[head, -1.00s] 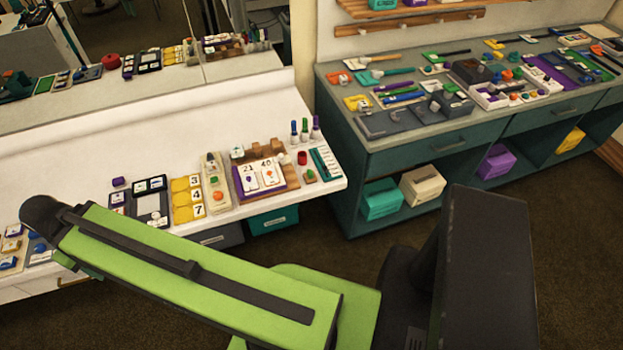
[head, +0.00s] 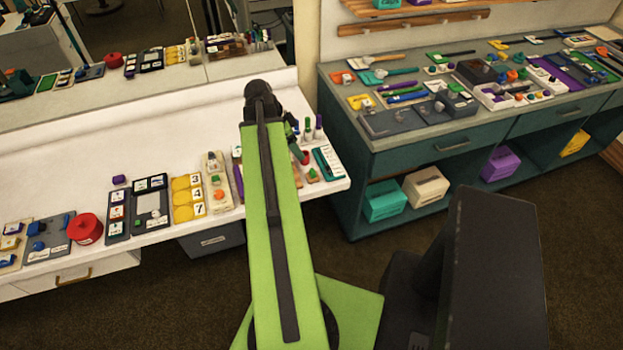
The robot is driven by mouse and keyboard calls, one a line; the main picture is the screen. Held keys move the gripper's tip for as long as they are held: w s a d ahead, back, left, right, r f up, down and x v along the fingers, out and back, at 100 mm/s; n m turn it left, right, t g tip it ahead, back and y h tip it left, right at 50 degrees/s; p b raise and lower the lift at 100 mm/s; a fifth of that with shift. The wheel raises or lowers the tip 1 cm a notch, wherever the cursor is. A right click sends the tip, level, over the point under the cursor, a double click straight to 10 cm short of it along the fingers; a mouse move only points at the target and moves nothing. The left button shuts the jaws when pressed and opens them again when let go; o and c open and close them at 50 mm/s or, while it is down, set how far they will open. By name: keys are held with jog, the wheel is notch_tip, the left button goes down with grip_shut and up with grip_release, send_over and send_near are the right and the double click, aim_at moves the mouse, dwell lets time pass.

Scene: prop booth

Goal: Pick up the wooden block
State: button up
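My green arm stretches over the white counter (head: 120,150), with its dark wrist above the counter's right part. A dark piece of my gripper (head: 294,143) shows just right of the arm, close to the bottles and the red cup (head: 304,157). The rest of it is hidden behind the arm, so I cannot tell whether it is open or holds anything. The wooden stepped pieces seen earlier on this part of the counter are now covered by my arm. I cannot make out a separate wooden block.
Left of the arm are a beige panel (head: 215,185), yellow number tiles (head: 187,198), a dark tray (head: 150,208) and a red round container (head: 84,228). A teal ruler (head: 327,162) lies near the right edge. A teal cabinet (head: 440,150) with many items stands right.

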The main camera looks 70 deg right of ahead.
aim_at(312, 172)
jog(key=b+x, duration=1)
jog(key=x, duration=0.1)
jog(key=b+x, duration=0.6)
jog(key=shift+w+f, duration=0.2)
jog(key=shift+f, duration=0.1)
jog(key=shift+r, duration=0.15)
grip_shut()
